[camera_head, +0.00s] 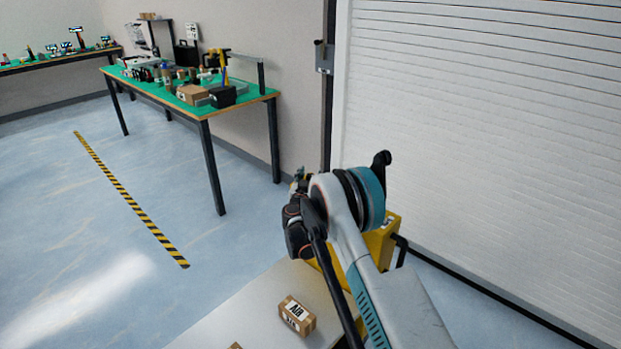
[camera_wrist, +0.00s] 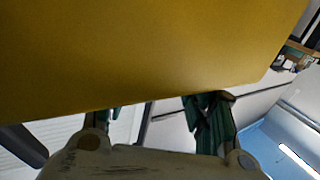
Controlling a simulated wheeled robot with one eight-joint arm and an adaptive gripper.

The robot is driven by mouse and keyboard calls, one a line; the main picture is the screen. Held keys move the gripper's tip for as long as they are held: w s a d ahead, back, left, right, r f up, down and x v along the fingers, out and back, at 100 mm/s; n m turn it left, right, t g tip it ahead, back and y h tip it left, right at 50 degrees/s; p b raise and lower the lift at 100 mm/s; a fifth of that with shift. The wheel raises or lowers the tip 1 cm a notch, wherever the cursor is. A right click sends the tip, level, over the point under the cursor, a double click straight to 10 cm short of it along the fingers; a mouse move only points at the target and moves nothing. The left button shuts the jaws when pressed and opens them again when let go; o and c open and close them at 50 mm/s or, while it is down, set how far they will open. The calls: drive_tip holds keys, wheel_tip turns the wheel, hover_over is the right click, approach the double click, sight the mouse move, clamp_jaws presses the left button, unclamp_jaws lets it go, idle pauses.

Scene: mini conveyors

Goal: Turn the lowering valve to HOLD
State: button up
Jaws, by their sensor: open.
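No lowering valve or HOLD mark can be made out in either view. A yellow body (camera_head: 383,240) stands behind my arm in the head view, mostly hidden by it, with a dark bar at its right side. In the wrist view a plain yellow surface (camera_wrist: 140,50) fills the top, very close to the camera. My gripper (camera_wrist: 155,112) is open there, its two dark green fingers apart at the lower left and lower right, just below the yellow surface. I see nothing between the fingers. Whether they touch the yellow surface I cannot tell.
A pale tabletop (camera_head: 240,312) at the bottom of the head view bears a small brown box (camera_head: 297,315) marked AIR. A green-topped bench (camera_head: 240,103) with many items stands against the back wall. A white shutter (camera_head: 480,140) closes the right side.

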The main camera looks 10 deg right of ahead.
drive_tip(key=c, duration=1.1)
drive_tip(key=shift+m+h, duration=0.3)
drive_tip(key=shift+h, duration=0.1)
drive_tip(key=m+g+h, duration=0.2)
drive_tip(key=h, duration=0.1)
drive_tip(key=shift+a+m+g, duration=0.1)
drive_tip(key=shift+m+g, duration=0.2)
drive_tip(key=shift+m+g+h, duration=1.2)
drive_tip(key=shift+g+h, duration=0.2)
drive_tip(key=shift+h, duration=0.1)
drive_tip(key=o, duration=1.1)
